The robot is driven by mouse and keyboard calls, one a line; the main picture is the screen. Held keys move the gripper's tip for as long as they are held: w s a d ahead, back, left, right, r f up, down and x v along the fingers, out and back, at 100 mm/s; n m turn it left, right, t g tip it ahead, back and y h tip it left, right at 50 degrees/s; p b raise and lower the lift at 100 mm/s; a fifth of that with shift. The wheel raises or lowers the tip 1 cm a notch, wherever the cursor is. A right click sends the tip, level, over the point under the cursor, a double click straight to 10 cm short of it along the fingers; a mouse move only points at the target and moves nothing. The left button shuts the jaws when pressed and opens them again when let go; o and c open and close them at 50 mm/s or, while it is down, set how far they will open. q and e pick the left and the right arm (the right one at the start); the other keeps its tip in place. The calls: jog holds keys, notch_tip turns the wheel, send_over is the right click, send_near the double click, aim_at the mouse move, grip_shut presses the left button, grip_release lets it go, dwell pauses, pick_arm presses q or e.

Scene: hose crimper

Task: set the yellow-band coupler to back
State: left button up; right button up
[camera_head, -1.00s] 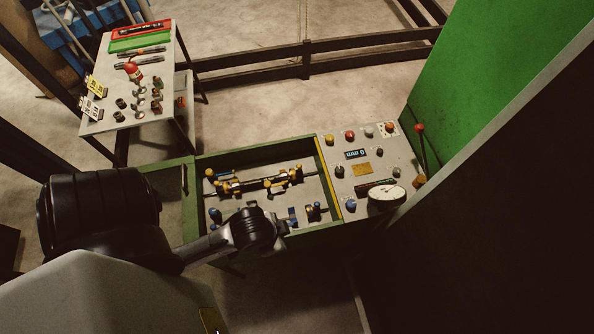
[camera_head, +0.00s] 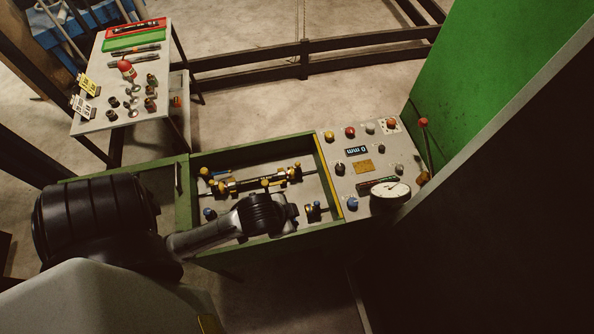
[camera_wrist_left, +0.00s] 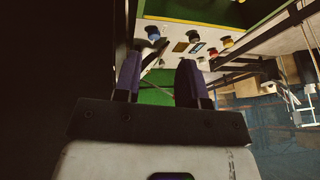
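A dark bar with yellow bands and yellow knobs (camera_head: 247,184) lies across the back part of the green-edged tray (camera_head: 250,155). I take it for the yellow-band coupler, but its setting is too small to read. Blue-marked parts (camera_head: 209,213) sit nearer the tray's front, partly behind my arm. My left wrist hangs over the front middle of the tray and hides its fingers in the head view. In the left wrist view my left gripper (camera_wrist_left: 157,80) has its two fingers apart, with nothing clearly held between them. My right gripper is not in view.
A control panel (camera_head: 346,190) with coloured buttons, a round gauge (camera_head: 390,192) and a red-tipped lever (camera_head: 424,124) adjoins the tray's right side. A tall green wall (camera_head: 480,70) rises beyond it. A side table (camera_head: 100,70) with small fittings stands at the back left.

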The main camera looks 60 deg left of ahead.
pick_arm(q)
jog(key=w+a+f+y+b, duration=0.2)
jog(key=w+a+f+b, duration=0.35)
jog(key=a, duration=0.45)
jog(key=n+h+b, duration=0.2)
jog(key=n+h, duration=0.1)
jog(key=n, duration=1.6)
send_over(296, 164)
jog(key=s, duration=0.5)
notch_tip(296, 164, down, 9)
jog(key=shift+g, duration=0.3)
jog(key=b+x, duration=0.2)
jog(key=x, duration=1.1)
jog(key=shift+w+a+f, duration=0.1)
jog(key=shift+w+f, duration=0.05)
jog(key=shift+w, duration=0.05)
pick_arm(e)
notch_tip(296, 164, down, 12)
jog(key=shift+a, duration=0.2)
pick_arm(q)
jog(key=shift+c, duration=0.2)
grip_shut()
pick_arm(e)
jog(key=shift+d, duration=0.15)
